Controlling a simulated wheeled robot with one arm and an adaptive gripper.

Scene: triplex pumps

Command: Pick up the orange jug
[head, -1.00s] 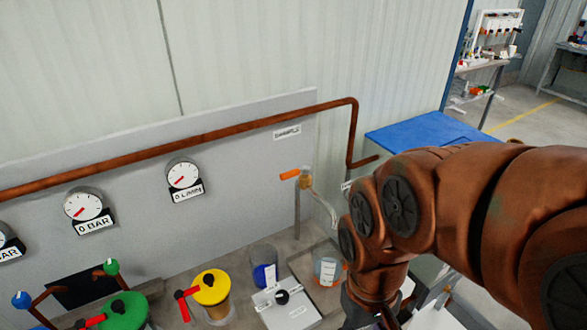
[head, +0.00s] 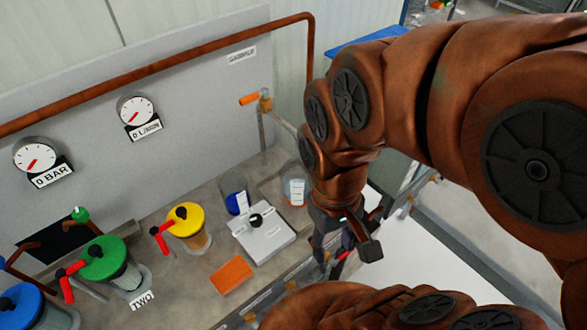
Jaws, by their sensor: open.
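The orange jug (head: 294,191) is a small clear vessel with a white label and an orange tint low down. It stands upright on the right part of the grey bench, below the orange-handled sample tap (head: 257,99). My gripper (head: 348,262) hangs from the brown arm, to the right of and nearer than the jug, around the bench's front edge. It is open and apart from the jug. My arm covers the area just right of the jug, and the gripper's fingers are partly hard to make out.
A blue-marked jug (head: 236,197) stands left of the orange one. A white device with a black knob (head: 264,229) sits in front of them. An orange block (head: 232,275) lies nearer. Yellow (head: 186,220), green (head: 104,259) and blue (head: 20,308) lidded pumps line the left.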

